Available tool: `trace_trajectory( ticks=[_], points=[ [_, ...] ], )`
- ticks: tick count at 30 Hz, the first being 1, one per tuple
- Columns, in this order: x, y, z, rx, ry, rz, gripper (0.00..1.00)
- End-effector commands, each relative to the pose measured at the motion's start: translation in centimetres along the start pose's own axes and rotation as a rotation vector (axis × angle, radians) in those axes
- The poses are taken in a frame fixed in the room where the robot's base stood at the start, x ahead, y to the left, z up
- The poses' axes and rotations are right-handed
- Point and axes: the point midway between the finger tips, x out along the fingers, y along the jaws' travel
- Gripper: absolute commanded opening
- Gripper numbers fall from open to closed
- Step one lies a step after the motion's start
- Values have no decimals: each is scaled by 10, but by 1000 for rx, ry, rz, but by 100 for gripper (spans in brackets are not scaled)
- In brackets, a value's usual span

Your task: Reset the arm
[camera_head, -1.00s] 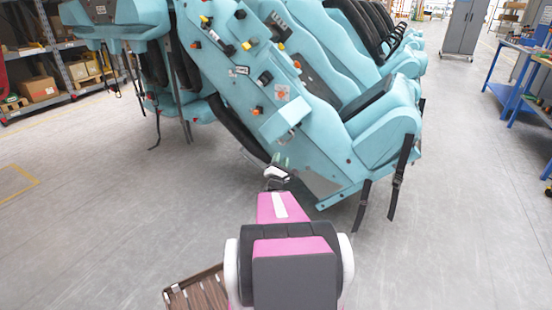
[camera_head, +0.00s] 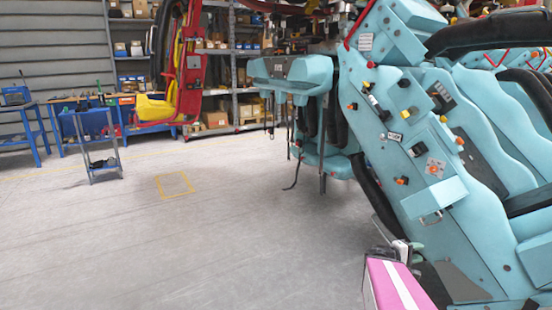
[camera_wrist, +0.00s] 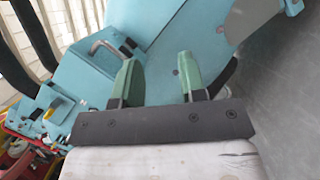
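The turquoise coaster train (camera_head: 400,150) fills the right side of the head view, with rows of seats, black restraints and a side panel carrying small knobs and switches. My arm's pink link shows at the bottom right, in front of the train. My gripper (camera_wrist: 158,72) shows two green fingers standing apart with nothing between them in the wrist view. Behind them is the train's turquoise panel (camera_wrist: 155,80) with a metal handle (camera_wrist: 103,46). I cannot tell whether the fingers touch the panel. In the head view my gripper is small and partly cut off from clear sight.
Open grey floor (camera_head: 200,240) with a yellow floor marking (camera_head: 175,186) lies to the left. A blue trolley (camera_head: 97,145), blue workbenches, a yellow and red seat (camera_head: 155,108) and shelves with boxes (camera_head: 215,120) stand at the back.

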Motion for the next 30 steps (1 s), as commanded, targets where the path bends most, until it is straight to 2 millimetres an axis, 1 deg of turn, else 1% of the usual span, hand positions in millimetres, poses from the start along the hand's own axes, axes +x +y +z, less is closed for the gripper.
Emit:
trace_trajectory(
  ticks=[1, 5, 8, 11, 14, 15, 17, 18, 20, 21, 23, 24, 27, 30],
  points=[
    [-9, -5, -2, 31, -9, -65, 38],
    [-33, -24, -9, 109, -37, -257, 38],
    [-57, -38, -16, 160, -48, -411, 38],
    [-85, -51, -26, 205, -54, -568, 38],
    [-117, -63, -36, 243, -52, -729, 38],
    [-131, -67, -41, 258, -49, -795, 38],
    [-153, -71, -47, 276, -44, -893, 38],
    [-169, -74, -52, 287, -39, -960, 38],
    [-193, -77, -59, 301, -29, -1060, 38],
    [-210, -78, -63, 310, -21, -1127, 38],
    [-234, -78, -69, 320, -9, -1222, 38],
    [-249, -77, -73, 324, -1, -1281, 38],
    [-281, -75, -80, 333, 18, -1407, 38],
    [-304, -72, -84, 339, 32, -1493, 38]
  ],
)
